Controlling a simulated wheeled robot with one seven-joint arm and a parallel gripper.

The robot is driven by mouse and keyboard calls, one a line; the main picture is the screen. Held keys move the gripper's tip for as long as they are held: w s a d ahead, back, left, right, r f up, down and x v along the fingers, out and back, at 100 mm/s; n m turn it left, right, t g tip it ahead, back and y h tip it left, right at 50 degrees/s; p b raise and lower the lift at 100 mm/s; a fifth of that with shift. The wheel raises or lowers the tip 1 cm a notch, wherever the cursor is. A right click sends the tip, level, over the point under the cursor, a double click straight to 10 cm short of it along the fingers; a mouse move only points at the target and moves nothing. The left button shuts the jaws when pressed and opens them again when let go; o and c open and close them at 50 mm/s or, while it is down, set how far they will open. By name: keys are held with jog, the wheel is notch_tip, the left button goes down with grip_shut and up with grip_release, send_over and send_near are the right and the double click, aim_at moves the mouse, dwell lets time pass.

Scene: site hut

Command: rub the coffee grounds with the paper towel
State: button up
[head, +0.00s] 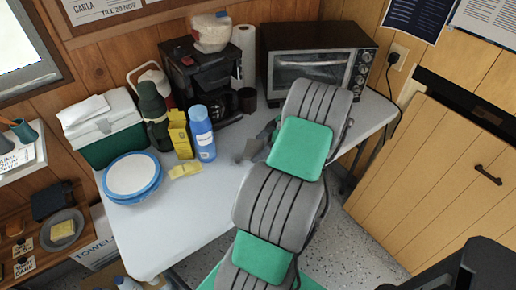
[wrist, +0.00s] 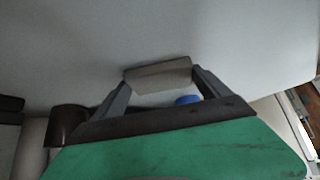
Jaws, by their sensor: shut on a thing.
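My gripper (wrist: 161,80) is shut on a folded paper towel (wrist: 158,76), a pale grey-beige pad between its two fingers in the wrist view. In the head view the towel (head: 250,150) shows as a small grey patch beside my gripper (head: 258,143), over the white table (head: 185,220), right of the blue bottle. I cannot tell whether the towel touches the tabletop.
The blue bottle (head: 202,130), yellow box (head: 180,134), yellow cloth or sponge (head: 185,170) and stacked plates (head: 132,177) stand left of my gripper. Behind are the coffee maker (head: 205,75), a dark mug (head: 247,99) and a toaster oven (head: 312,65). The table's front left is clear.

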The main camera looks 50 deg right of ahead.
aim_at(247, 155)
jog(key=shift+w+a+f+b, duration=0.1)
jog(key=shift+w+a+b, duration=0.1)
jog(key=shift+a, duration=0.55)
jog(key=shift+w+a+f+b, duration=0.1)
jog(key=shift+w+a+b, duration=0.1)
jog(key=shift+a, duration=0.55)
jog(key=shift+w+a+b, duration=0.15)
jog(key=shift+w+a, duration=0.05)
jog(key=shift+a, duration=0.55)
jog(key=shift+w+a+r, duration=0.1)
jog(key=shift+w+a, duration=0.25)
jog(key=shift+a, duration=0.7)
jog(key=shift+w+a+r, duration=0.1)
jog(key=shift+w+a, duration=0.2)
jog(key=shift+a, duration=0.8)
jog(key=shift+w+a+r, duration=0.1)
jog(key=shift+w+a, duration=0.25)
jog(key=shift+a, duration=0.7)
jog(key=shift+r+p, duration=1.65)
jog(key=shift+r, duration=1.35)
notch_tip(247, 155, up, 3)
jog(key=shift+p, duration=0.85)
jog(key=shift+s, duration=0.1)
